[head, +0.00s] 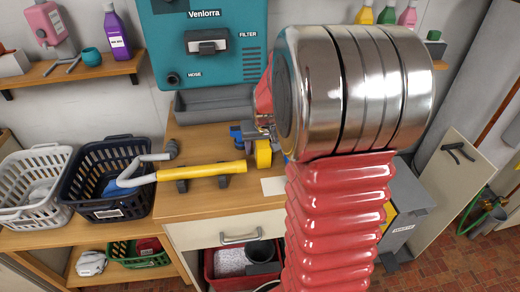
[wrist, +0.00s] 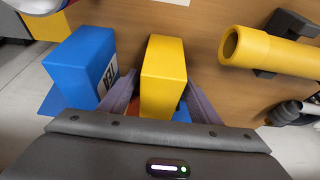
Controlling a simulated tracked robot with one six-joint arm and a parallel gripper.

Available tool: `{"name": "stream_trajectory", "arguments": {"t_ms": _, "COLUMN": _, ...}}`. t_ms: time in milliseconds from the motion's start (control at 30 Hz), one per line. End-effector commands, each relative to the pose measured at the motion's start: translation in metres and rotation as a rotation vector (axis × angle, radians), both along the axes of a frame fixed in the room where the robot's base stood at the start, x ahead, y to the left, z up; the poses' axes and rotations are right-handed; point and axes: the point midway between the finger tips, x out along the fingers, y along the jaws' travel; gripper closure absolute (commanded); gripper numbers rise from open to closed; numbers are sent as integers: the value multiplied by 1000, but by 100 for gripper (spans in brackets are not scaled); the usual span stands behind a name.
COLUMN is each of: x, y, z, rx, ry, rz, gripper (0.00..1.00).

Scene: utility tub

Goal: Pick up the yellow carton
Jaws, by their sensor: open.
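The yellow carton (wrist: 163,75) stands on the wooden worktop, between the two grey fingers of my gripper (wrist: 163,97) in the wrist view. The fingers are open, one on each side of it; I cannot tell whether either touches it. In the head view the yellow carton (head: 263,154) shows just left of my large metal wrist and red arm sleeve, which hide most of my gripper.
A blue carton (wrist: 82,65) with a white label stands close left of the yellow one. A yellow tube (wrist: 272,52) on black holders lies to the right. In the head view, a teal machine (head: 205,50) stands behind, and baskets (head: 112,178) sit at left.

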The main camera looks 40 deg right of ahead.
Motion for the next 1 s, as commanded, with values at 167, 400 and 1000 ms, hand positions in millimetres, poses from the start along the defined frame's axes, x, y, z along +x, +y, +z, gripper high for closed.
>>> {"name": "stream_trajectory", "arguments": {"t_ms": 167, "x": 0, "y": 0, "z": 0, "rx": 0, "ry": 0, "rz": 0, "gripper": 45}}
{"name": "stream_trajectory", "arguments": {"t_ms": 400, "x": 0, "y": 0, "z": 0, "rx": 0, "ry": 0, "rz": 0, "gripper": 62}}
{"name": "stream_trajectory", "arguments": {"t_ms": 1000, "x": 0, "y": 0, "z": 1, "rx": 0, "ry": 0, "rz": 0, "gripper": 87}}
